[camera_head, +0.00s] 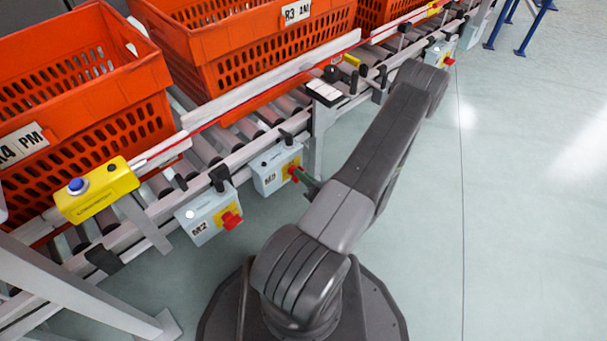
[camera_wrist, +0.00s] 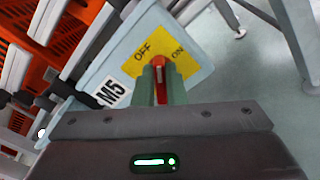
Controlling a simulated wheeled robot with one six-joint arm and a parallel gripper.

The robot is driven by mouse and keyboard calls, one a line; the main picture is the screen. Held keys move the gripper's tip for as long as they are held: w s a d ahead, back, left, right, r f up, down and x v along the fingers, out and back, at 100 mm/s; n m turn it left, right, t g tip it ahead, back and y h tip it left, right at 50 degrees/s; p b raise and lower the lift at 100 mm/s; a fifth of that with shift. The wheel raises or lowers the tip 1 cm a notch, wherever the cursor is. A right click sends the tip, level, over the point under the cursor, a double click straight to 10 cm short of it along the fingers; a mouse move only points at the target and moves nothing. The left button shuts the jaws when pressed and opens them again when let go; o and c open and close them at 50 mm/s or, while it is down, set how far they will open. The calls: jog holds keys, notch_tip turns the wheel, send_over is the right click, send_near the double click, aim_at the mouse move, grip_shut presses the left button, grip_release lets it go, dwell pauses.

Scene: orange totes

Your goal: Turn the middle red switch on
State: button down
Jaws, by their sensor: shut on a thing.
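The middle switch box (camera_head: 276,166), pale grey-blue and marked M5, hangs on the near side of the conveyor. Its red switch (camera_head: 293,171) sits on a yellow plate. In the wrist view, the yellow plate (camera_wrist: 148,48) reads OFF at the left and ON at the right, and the red knob (camera_wrist: 159,64) shows between my fingers. My gripper (camera_wrist: 160,80) has green fingers and is shut on this knob. The fingers hide much of the knob, so I cannot tell its exact setting. In the head view, my gripper (camera_head: 303,177) reaches the switch from the right.
Another box marked M2 (camera_head: 205,218), with a red switch (camera_head: 231,221), hangs to the left. A third box (camera_head: 436,52) is farther along the conveyor. A yellow button box (camera_head: 97,190) is at left. Orange totes (camera_head: 235,45) stand on rollers. The floor (camera_head: 520,180) at right is clear.

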jog(key=shift+w+d+f+m+p, duration=0.1)
jog(key=shift+m+p, duration=0.15)
jog(key=shift+m, duration=1.4)
jog(key=shift+f+m+p, duration=0.15)
jog(key=shift+m+p, duration=0.1)
jog(key=shift+m, duration=1.45)
jog(key=shift+w+d+f+m+p, duration=0.1)
jog(key=shift+m+p, duration=0.15)
jog(key=shift+m, duration=1.4)
jog(key=c, duration=1.5)
grip_release()
jog(key=shift+a, duration=0.1)
jog(key=shift+s, duration=0.1)
jog(key=p+v, duration=0.3)
jog(key=v, duration=1)
jog(key=shift+s+d, duration=0.25)
jog(key=shift+d, duration=0.05)
